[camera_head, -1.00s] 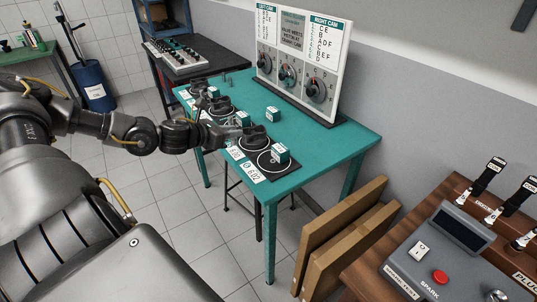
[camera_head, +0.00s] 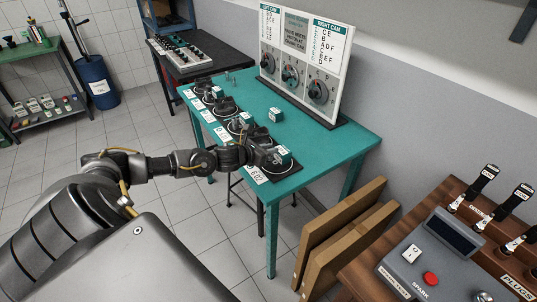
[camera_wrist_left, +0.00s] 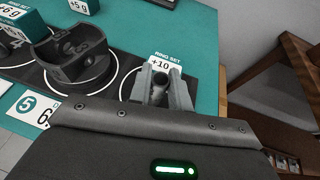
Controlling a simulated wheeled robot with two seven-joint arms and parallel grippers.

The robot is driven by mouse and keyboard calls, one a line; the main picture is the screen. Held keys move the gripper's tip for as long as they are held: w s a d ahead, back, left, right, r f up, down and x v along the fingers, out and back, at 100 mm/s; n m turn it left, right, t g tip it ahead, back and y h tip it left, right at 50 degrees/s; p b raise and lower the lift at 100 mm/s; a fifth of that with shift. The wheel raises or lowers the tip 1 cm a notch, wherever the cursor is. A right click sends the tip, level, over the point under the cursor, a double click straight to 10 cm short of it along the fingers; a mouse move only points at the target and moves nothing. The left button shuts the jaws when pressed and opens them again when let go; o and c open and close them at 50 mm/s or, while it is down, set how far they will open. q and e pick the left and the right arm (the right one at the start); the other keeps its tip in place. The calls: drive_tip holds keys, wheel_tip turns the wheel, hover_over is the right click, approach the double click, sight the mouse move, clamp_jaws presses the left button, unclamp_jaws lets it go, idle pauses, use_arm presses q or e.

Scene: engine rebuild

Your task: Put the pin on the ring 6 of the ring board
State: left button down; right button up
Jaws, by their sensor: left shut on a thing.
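The ring board is a dark strip (camera_head: 272,176) along the front of the teal table, with white-outlined circles and dark piston-like holders on it. In the left wrist view, a white arc of the end circle, ring 6 (camera_wrist_left: 125,86), shows beside my gripper. I cannot tell whether the pin touches the board. My right gripper is out of view.
A "RING SET +10" block (camera_wrist_left: 166,62) stands just beyond my left fingertips. A dark holder (camera_wrist_left: 78,62) sits on ring 5. A dial panel (camera_head: 303,60) stands at the table's back; the table middle (camera_head: 310,130) is mostly clear.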

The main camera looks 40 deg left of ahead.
use_arm(q)
wheel_tip(320, 180, down, 2)
drive_tip(key=shift+f+p, duration=0.15)
drive_tip(key=shift+p, duration=0.35)
drive_tip(key=shift+f, duration=0.25)
drive_tip(key=shift+f, duration=0.2)
drive_tip(key=c, duration=1.3)
unclamp_jaws()
drive_tip(key=shift+r, duration=0.1)
